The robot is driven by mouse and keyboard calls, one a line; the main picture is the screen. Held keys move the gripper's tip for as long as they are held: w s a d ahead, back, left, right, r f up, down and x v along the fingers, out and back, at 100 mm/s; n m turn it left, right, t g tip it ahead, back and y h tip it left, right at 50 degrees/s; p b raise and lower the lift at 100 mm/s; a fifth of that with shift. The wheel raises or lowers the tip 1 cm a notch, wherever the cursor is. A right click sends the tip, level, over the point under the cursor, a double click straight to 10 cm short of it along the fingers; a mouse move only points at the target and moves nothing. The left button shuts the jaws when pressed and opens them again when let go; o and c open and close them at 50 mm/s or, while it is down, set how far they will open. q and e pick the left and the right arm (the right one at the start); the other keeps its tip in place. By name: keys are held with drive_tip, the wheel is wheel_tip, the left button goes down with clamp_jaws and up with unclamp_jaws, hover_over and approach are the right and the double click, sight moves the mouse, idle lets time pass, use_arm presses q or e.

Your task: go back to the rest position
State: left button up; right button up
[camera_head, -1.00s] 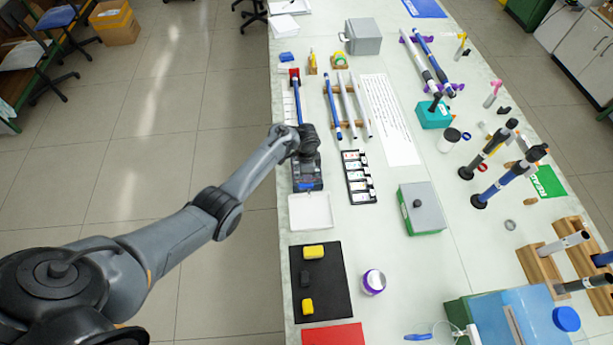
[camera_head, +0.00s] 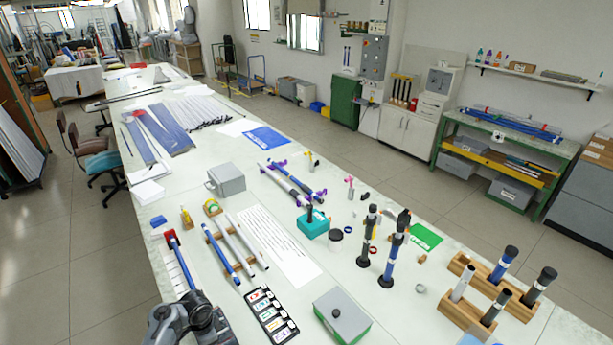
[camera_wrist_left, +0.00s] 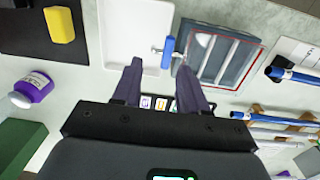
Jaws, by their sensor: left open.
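My left gripper (camera_wrist_left: 160,78) is open, its two dark fingers spread with nothing held between them in the left wrist view. Beyond the fingertips are a small blue-handled piece (camera_wrist_left: 168,48) and a grey slotted box (camera_wrist_left: 216,55). In the head view my left wrist shows at the bottom left, close to the lower end of a blue rod (camera_head: 183,262) with a red piece at its far end; the fingers are hidden there. A blue rod (camera_head: 222,258) and two pale rods (camera_head: 248,240) lie on wooden supports to its right. My right gripper is in neither view.
A white tray (camera_wrist_left: 118,50), a yellow block (camera_wrist_left: 60,25) and a purple jar (camera_wrist_left: 38,84) lie near the left gripper. A black labelled tray (camera_head: 270,318) and a green-and-grey box (camera_head: 342,316) stand to its right. Upright rods (camera_head: 392,255) stand further right.

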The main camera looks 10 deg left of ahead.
use_arm(q)
drive_tip(key=s+d+f+g+p, duration=0.15)
drive_tip(key=s+f, duration=0.35)
drive_tip(key=s, duration=0.6)
drive_tip(key=s+d+f+g+p, duration=0.1)
drive_tip(key=s+d+f, duration=0.1)
drive_tip(key=s+f, duration=0.65)
drive_tip(key=s+d+r+y+p, duration=0.1)
drive_tip(key=s+d+r, duration=0.3)
drive_tip(key=s, duration=0.5)
drive_tip(key=s+d+r+n+t+p, duration=0.25)
drive_tip(key=d+r, duration=0.25)
drive_tip(key=r, duration=0.6)
drive_tip(key=w+d+r+n+t, duration=0.1)
drive_tip(key=r+n+t, duration=0.1)
drive_tip(key=r, duration=0.6)
drive_tip(key=w+d+r+n+t+h, duration=0.1)
drive_tip(key=w+r+n+t, duration=0.1)
drive_tip(key=r, duration=0.7)
drive_tip(key=shift+w+d+b, duration=0.3)
drive_tip(key=shift+b, duration=0.1)
drive_tip(key=shift+r, duration=0.1)
